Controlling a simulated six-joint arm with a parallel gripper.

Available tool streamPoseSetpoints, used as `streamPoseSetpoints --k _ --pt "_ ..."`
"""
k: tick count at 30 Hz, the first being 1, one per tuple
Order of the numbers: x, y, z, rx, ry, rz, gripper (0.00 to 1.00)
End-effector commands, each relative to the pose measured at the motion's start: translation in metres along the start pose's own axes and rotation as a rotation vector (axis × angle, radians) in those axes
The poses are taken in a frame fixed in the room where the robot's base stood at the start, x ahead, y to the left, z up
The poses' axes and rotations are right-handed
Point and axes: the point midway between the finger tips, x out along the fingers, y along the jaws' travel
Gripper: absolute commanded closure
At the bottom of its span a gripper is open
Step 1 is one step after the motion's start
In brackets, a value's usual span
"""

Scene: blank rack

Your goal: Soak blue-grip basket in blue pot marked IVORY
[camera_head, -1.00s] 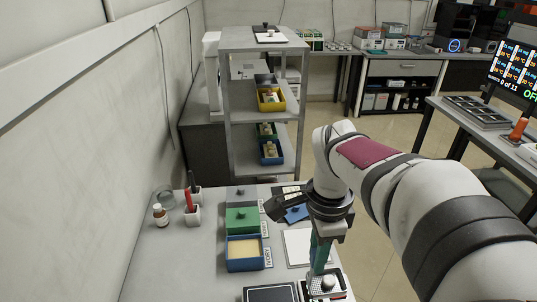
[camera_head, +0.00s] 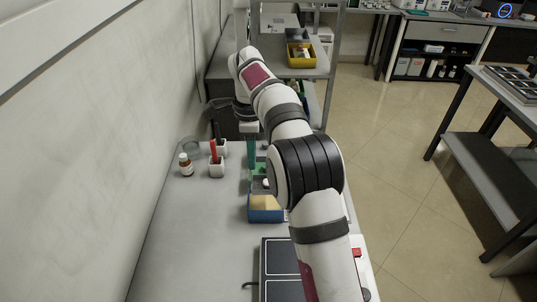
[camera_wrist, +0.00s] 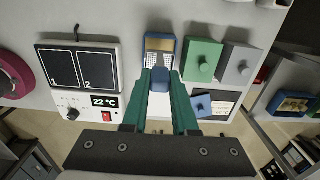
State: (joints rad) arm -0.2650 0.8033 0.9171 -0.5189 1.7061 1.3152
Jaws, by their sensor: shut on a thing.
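My gripper (camera_wrist: 161,80) has its green fingers shut on the blue grip (camera_wrist: 160,74) of a basket with white mesh (camera_wrist: 154,61). In the wrist view the mesh overlaps the near part of the open blue pot (camera_wrist: 161,42), with pale beige contents showing beyond. I cannot tell whether the basket is above the pot or inside it. In the head view my gripper (camera_head: 251,152) points down, and the blue pot (camera_head: 266,215) is partly covered by my arm. The basket cannot be made out there. The pot's IVORY label is hidden now.
A green lidded pot (camera_wrist: 202,61) and a grey one (camera_wrist: 239,67) stand beside the blue pot. A blue lid (camera_wrist: 202,105) lies near them. A two-plate heater (camera_wrist: 79,75) is on the other side.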

Motion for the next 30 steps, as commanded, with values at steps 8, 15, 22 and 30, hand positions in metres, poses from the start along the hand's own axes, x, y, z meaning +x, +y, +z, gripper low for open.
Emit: streamPoseSetpoints --k 8,15,22,30 --pt "0.026 0.000 0.000 0.000 0.001 0.002 1.00" --pt "0.053 0.000 -0.001 0.000 0.001 0.000 1.00" --pt "0.079 0.000 -0.001 -0.001 0.001 0.001 1.00" --pt "0.102 0.000 -0.001 0.000 0.001 0.001 1.00"
